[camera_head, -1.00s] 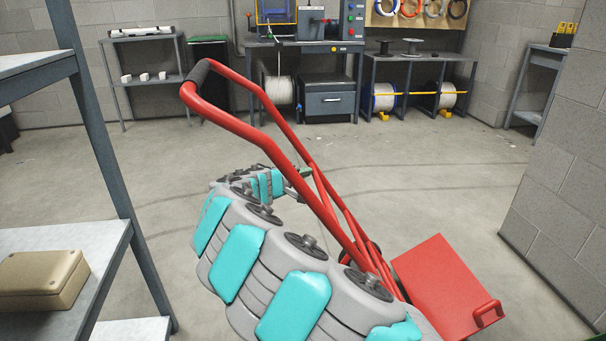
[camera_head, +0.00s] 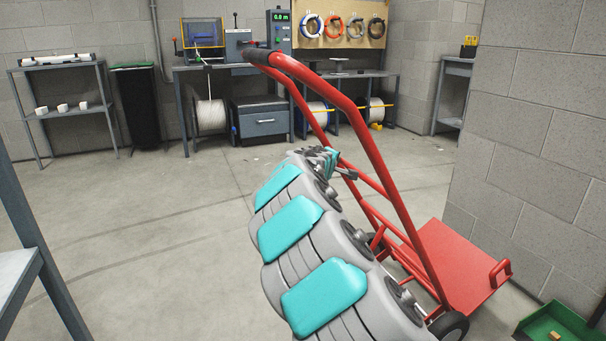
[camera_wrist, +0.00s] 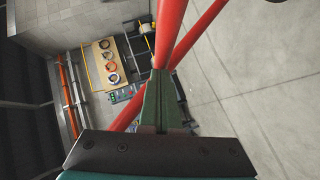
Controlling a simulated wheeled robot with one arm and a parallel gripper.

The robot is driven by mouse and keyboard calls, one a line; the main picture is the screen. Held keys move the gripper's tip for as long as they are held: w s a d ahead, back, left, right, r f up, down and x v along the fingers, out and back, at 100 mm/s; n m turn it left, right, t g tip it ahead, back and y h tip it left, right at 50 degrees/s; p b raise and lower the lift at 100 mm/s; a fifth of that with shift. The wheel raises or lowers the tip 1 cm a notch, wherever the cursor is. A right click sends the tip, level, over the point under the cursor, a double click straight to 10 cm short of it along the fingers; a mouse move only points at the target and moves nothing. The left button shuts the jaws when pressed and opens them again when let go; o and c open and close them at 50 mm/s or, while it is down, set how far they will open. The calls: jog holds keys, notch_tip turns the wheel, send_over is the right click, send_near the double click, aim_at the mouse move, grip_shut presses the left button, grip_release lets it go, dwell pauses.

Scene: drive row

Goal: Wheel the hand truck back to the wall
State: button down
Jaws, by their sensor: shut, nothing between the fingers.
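The red hand truck (camera_head: 372,150) stands right of centre in the head view, its frame leaning toward the upper left. Its black handle grip is at the top, its red plate (camera_head: 462,268) at the lower right, and a black wheel (camera_head: 450,328) shows at the bottom. A grey block wall (camera_head: 540,150) rises just right of the plate; the gap cannot be judged. My grey and teal arm reaches to the frame. My gripper (camera_head: 347,174) is at the red rails there. In the wrist view my gripper (camera_wrist: 158,75) is shut, its tips against or very near the red tubes (camera_wrist: 168,35); nothing shows between them.
A green bin (camera_head: 562,325) lies at the lower right, near the truck's plate. A grey shelf (camera_head: 25,280) edges the left side. A workbench (camera_head: 260,68) with wire spools stands at the back. The floor left of my arm is clear.

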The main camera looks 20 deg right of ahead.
jog(key=d, duration=1.6)
jog(key=shift+f, duration=0.1)
jog(key=w+a+r+v, duration=0.1)
jog(key=w+a+v, duration=0.1)
jog(key=v, duration=1.1)
jog(key=shift+w, duration=0.15)
